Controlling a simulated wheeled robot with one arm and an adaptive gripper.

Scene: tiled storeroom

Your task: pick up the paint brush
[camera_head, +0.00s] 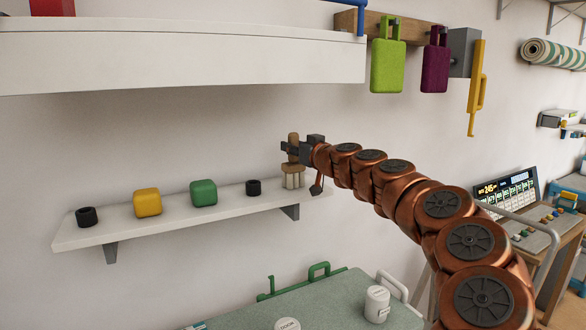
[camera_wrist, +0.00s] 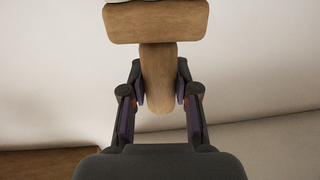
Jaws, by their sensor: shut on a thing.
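The paint brush (camera_head: 293,179) is at the right end of the white wall shelf, upright with its pale bristles down and its wooden handle up. Its bristles are at shelf height; I cannot tell whether they touch the shelf. In the wrist view its wooden handle and wide wooden block (camera_wrist: 156,22) fill the top middle. My gripper (camera_head: 291,150) is shut on the handle, and in the wrist view the two fingers (camera_wrist: 160,88) press on it from both sides.
The white shelf (camera_head: 150,228) also bears a black ring (camera_head: 87,217), a yellow block (camera_head: 147,202), a green block (camera_head: 203,193) and another black ring (camera_head: 253,187). A thick white shelf (camera_head: 180,55) hangs above. A green-topped table (camera_head: 340,295) with white containers stands below.

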